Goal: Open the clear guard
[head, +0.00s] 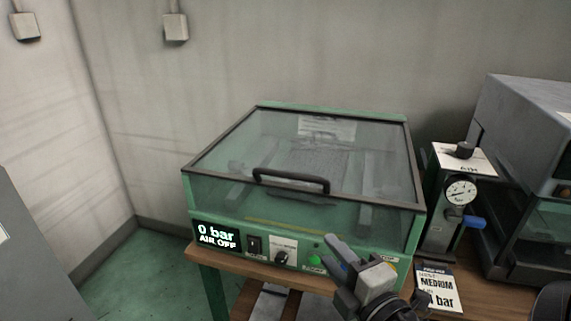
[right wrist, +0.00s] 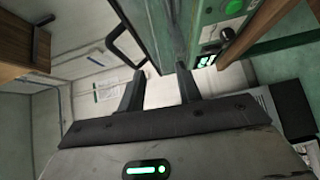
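The clear guard (head: 235,150) is a see-through lid with a dark frame, lying closed over the green machine (head: 310,257). Its black bar handle (head: 290,184) runs along the front of the lid; it also shows in the right wrist view (right wrist: 112,42). My right gripper (head: 345,250) is in front of the machine's front panel, below and right of the handle, and apart from it. In the right wrist view its two fingers (right wrist: 161,72) stand apart with nothing between them. My left gripper is not in view.
The front panel has a display (head: 215,235) reading 0 bar, AIR OFF, a black switch and a knob (head: 281,257). An air unit with a gauge (head: 461,190) and blue lever stands at right, near a MEDIUM card (head: 437,288) and a grey machine (head: 520,130). Space above the lid is clear.

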